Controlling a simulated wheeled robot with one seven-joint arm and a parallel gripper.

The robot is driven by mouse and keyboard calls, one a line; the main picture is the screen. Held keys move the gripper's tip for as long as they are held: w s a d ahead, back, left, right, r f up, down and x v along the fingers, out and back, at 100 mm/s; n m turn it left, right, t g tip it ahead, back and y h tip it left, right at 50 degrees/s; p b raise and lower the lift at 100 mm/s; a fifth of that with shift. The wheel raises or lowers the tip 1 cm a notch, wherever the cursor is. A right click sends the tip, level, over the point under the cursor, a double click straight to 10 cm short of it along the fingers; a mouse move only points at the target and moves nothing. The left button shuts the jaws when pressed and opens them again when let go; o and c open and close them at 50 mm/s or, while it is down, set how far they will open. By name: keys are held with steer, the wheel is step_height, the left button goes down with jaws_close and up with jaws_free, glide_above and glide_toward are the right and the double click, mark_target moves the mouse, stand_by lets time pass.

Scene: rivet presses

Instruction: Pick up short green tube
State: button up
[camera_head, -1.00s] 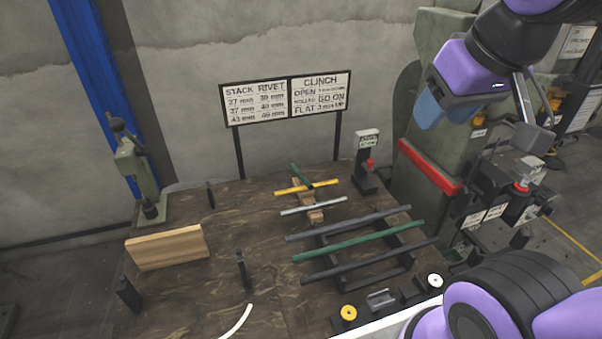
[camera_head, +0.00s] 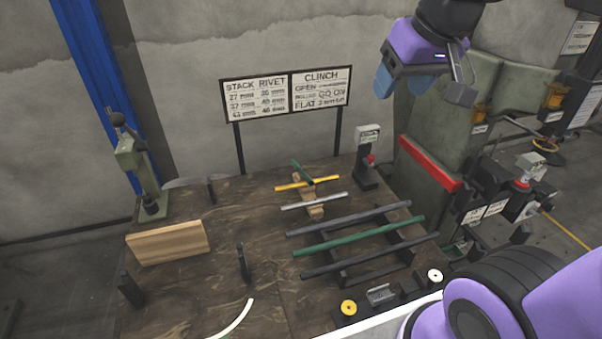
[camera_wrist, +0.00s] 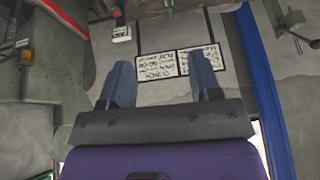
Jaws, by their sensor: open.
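The short green tube (camera_head: 301,173) lies near the back middle of the wooden table, its lower end by a yellow tube (camera_head: 306,185) on a small wooden rack (camera_head: 314,211). A longer green tube (camera_head: 358,239) lies on a dark rack nearer the front. My gripper (camera_head: 403,84) is raised high above the table, up and to the right of the short green tube, and well apart from it. In the wrist view, the two blue fingers (camera_wrist: 162,84) are spread with nothing between them.
A silver tube (camera_head: 314,201) and two dark long tubes share the racks. A sign board (camera_head: 285,92) stands behind the table. A small black press (camera_head: 368,160) and a large green machine (camera_head: 436,120) stand right of the tubes. A wooden board (camera_head: 168,244) stands at left.

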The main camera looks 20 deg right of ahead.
steer(key=w+a+f, duration=0.1)
steer(key=w+f, duration=0.3)
steer(key=w, duration=0.8)
glide_above(301, 169)
steer(key=s, duration=0.4)
steer(key=shift+g, duration=0.4)
steer(key=f, duration=2.9)
steer(key=shift+w+d+f, duration=0.15)
steer(key=shift+d+f, duration=0.05)
steer(key=shift+f, duration=0.05)
steer(key=x, duration=0.6)
steer(key=shift+d, duration=0.1)
steer(key=shift+s+x, duration=0.15)
steer(key=shift+x, duration=1.2)
steer(key=shift+s+x, duration=0.2)
steer(key=shift+x, duration=1.15)
steer(key=shift+f, duration=0.1)
